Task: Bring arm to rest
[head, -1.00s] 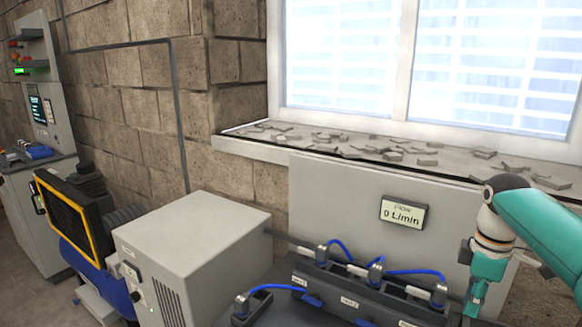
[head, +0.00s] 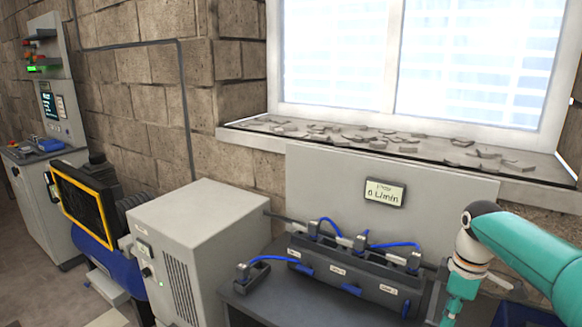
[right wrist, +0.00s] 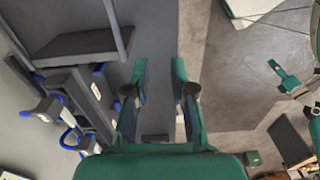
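My right arm (head: 525,255) enters the head view from the right, teal with a pale joint, and bends down at the right end of a dark manifold block (head: 345,277). Its gripper is below the picture there. In the right wrist view my right gripper (right wrist: 160,78) has its two fingers apart with nothing between them. I cannot tell how far it is from the bench. My left gripper does not show in the head view.
The manifold has blue hoses and blue levers. A grey cabinet (head: 190,240) stands to its left, and a flow display (head: 385,192) is on the panel behind. Further left are a yellow-framed unit (head: 84,207) and a control console (head: 45,190). Rubble lies on the window sill (head: 250,138).

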